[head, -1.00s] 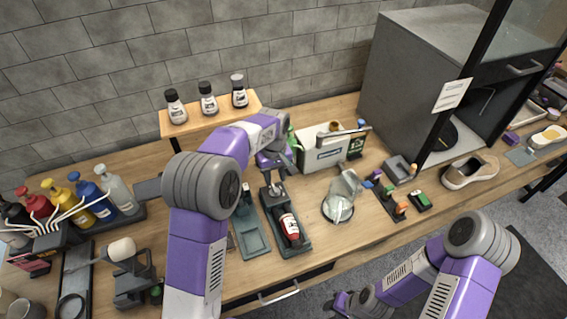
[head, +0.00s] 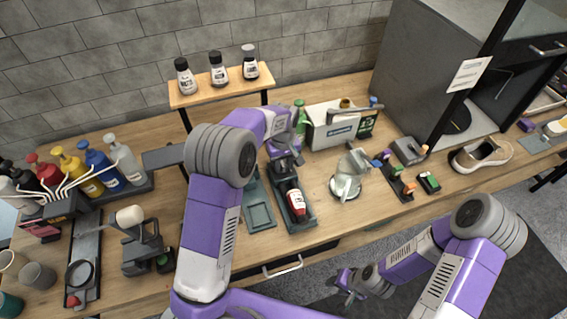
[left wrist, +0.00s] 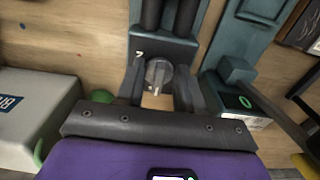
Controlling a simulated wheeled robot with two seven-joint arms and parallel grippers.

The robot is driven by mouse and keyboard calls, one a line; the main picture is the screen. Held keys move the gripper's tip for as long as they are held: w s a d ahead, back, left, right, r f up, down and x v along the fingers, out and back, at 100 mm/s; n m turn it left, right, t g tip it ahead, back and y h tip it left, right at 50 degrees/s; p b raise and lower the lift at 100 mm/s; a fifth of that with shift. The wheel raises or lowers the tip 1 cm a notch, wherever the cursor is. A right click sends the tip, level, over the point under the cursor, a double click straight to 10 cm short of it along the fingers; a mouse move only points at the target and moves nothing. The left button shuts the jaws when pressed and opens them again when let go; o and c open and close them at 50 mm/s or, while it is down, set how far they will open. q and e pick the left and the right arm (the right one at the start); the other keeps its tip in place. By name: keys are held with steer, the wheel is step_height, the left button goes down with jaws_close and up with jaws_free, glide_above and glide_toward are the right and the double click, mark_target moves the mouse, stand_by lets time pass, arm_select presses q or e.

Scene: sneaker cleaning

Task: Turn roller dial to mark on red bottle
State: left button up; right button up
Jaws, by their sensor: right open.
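The red bottle (head: 296,202) lies in a dark green roller tray (head: 303,225) on the table, its white label up. The roller dial (left wrist: 158,74), a round grey disc with a narrow raised tab, sits at the tray's far end beside a number mark. My left gripper (head: 284,160) is over that end. In the left wrist view its fingers (left wrist: 160,88) straddle the dial, with gaps beside the tab, and look open. The arm partly hides the dial in the head view. My right gripper (head: 348,284) is open and empty in front of the table.
Pump bottles (head: 95,170) stand at the left. A small shelf (head: 222,92) holds three bottles behind.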

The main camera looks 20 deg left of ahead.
arm_select(q)
jaws_close()
steer(key=shift+m, duration=0.3)
steer(key=m+p, duration=0.1)
steer(key=m, duration=0.1)
steer(key=shift+a+r+m, duration=0.1)
steer(key=shift+a+m, duration=0.05)
steer(key=shift+m, duration=0.15)
steer(key=m, duration=0.2)
steer(key=shift+a+m+p, duration=0.15)
steer(key=shift+m+p, duration=0.2)
steer(key=shift+m, duration=0.05)
steer(key=m, duration=0.3)
steer(key=m+p, duration=0.1)
steer(key=m, duration=0.1)
steer(key=shift+a+m, duration=0.25)
steer(key=shift+m, duration=0.05)
steer(key=shift+o, duration=0.4)
jaws_free()
